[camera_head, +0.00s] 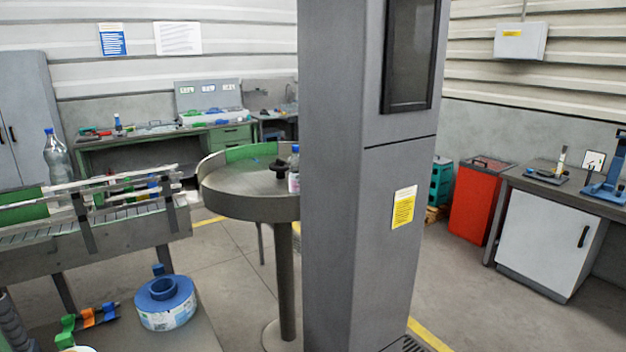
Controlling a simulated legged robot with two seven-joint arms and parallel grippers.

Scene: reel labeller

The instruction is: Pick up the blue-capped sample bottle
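A small bottle (294,182) with a blue cap and a pale label stands upright on the round grey table (250,205). It is close against the left edge of the tall grey cabinet in the picture, which may hide part of it. A larger clear bottle (56,158) with a blue cap stands at the conveyor on the left. I cannot tell for sure which of them is the sample bottle. Neither of my grippers is in view.
The tall grey cabinet (345,200) blocks the middle of the view. The conveyor (110,240) is at left, with a blue reel (165,300) low in front. A red bin (478,205) and workbench (560,192) are at right. Floor between conveyor and round table is clear.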

